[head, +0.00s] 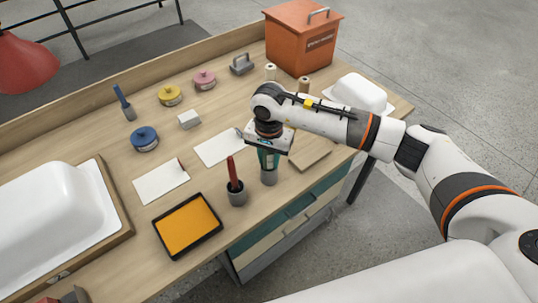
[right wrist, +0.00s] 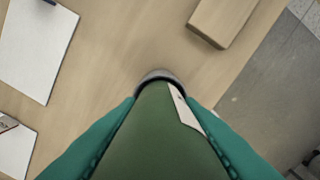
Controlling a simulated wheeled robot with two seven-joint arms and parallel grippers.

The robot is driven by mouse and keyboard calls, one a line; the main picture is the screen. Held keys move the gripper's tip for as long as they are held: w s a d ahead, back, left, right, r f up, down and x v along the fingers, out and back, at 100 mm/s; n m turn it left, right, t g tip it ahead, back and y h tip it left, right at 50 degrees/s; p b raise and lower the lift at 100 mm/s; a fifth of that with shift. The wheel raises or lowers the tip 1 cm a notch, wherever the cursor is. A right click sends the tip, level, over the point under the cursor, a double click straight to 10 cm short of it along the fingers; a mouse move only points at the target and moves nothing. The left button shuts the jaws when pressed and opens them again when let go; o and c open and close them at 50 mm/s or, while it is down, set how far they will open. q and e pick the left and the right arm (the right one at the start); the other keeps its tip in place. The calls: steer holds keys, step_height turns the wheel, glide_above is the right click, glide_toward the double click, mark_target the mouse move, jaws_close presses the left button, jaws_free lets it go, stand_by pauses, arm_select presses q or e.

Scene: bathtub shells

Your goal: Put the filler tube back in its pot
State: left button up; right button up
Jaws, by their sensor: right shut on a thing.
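My right gripper (head: 268,160) is shut on a green filler tube (right wrist: 155,130), with its teal fingers on both sides of the tube in the right wrist view. The tube points down at a small grey pot (head: 268,177) near the front edge of the bench. The pot's dark rim (right wrist: 158,74) curves around the far end of the tube in the right wrist view. I cannot tell how deep the tube sits in the pot. In the head view the fingers and wrist largely hide the tube. My left gripper is not in view.
A grey pot with a red tube (head: 235,175) stands close to the left, beside an orange tray (head: 187,227). A wooden block (head: 310,153) lies just right. White cards (head: 161,182), tins, a white shell (head: 358,93) and an orange box (head: 300,38) stand around.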

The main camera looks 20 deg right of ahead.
steer(key=o, duration=0.5)
steer(key=shift+f, duration=0.15)
steer(key=o, duration=0.5)
steer(key=shift+r, duration=0.35)
step_height(320, 180, up, 12)
steer(key=b, duration=0.3)
steer(key=shift+f, duration=0.15)
